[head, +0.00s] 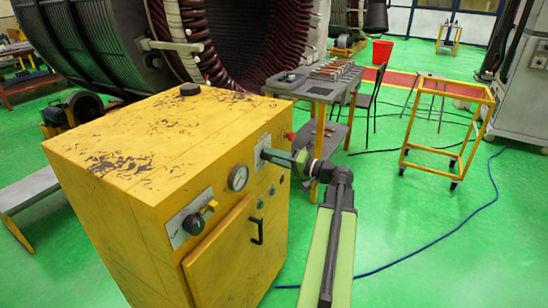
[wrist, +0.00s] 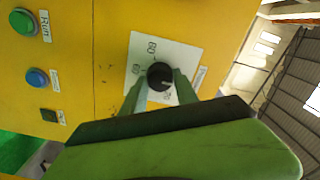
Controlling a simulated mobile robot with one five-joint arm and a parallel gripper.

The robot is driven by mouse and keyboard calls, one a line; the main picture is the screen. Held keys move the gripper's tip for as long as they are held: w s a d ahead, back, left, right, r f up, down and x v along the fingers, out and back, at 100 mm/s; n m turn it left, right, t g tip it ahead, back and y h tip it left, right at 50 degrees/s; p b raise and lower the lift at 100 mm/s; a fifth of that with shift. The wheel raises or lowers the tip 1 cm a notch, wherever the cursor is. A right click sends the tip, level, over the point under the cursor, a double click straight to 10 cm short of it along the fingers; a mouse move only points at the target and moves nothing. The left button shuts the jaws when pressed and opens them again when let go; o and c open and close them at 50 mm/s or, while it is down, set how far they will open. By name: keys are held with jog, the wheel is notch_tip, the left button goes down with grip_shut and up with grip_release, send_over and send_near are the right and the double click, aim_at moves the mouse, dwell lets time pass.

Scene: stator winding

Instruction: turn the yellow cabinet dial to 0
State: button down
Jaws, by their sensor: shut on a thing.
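The yellow cabinet (head: 150,160) stands left of centre in the head view. In the wrist view its dial is a small round black knob (wrist: 160,75) with a light pointer mark toward its lower right. The dial sits on a white plate (wrist: 165,45) with numbers that are rotated and partly hidden; one looks like 60 or 80. My green gripper (wrist: 160,86) is shut on the dial, one finger on each side. In the head view my gripper (head: 268,155) reaches the upper right of the cabinet front and covers the dial.
A gauge (head: 238,177), a selector switch (head: 194,223) and a black door handle (head: 257,231) are on the cabinet front. A green button (wrist: 22,20) and a blue one (wrist: 37,78) are beside the dial. A workbench (head: 318,90) stands behind my gripper.

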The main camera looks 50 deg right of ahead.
jog(key=c, duration=0.9)
grip_release()
jog(key=shift+c, duration=0.2)
jog(key=v, duration=1.7)
jog(key=shift+s, duration=0.2)
